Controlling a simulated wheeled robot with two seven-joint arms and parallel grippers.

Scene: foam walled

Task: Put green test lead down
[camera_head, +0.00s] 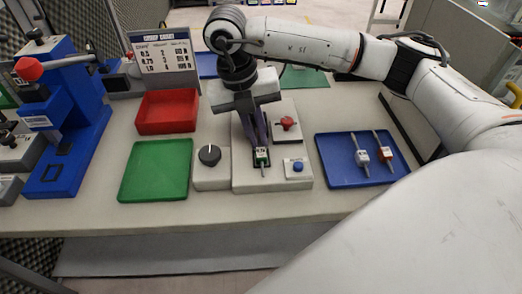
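The green test lead (262,158) has a green and white body and a thin metal tip pointing toward the front. It is over the front part of the white test box (240,179); I cannot tell if it touches the box. My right gripper (261,148) points down from above, with its dark fingers closed around the lead's rear end. A white test lead (362,157) and a red test lead (385,154) lie on the blue tray (338,173) at right. My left gripper is not in view.
The box carries a black knob (209,155), a red knob (287,123) and a blue button (298,167). Left of it are an empty green tray (156,170) and a red bin (167,112). A blue press (68,120) stands far left. The table's front strip is clear.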

